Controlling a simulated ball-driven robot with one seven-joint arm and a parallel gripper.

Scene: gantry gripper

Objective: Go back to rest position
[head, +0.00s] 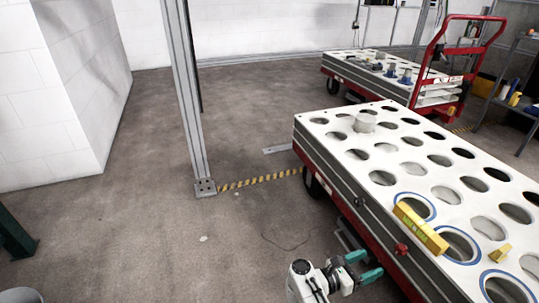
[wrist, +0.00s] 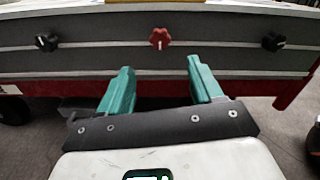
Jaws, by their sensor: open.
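My gripper (head: 364,266) is at the bottom of the head view, beside the near cart's long side and below its perforated top. In the wrist view my gripper (wrist: 160,86) shows two green fingers spread apart with nothing between them. The fingers point at the cart's grey side panel (wrist: 100,60). A red star-shaped knob (wrist: 159,39) is on that panel, beyond and above the gap between the fingertips. I cannot tell the exact distance to the panel.
The near cart (head: 405,128) has a white top with many round holes. A yellow level (head: 420,228) lies on it. A second cart (head: 345,62) stands behind. A metal post (head: 187,100) stands at left, with striped tape (head: 258,180) on the floor. Open floor (head: 120,230) lies left of my arm.

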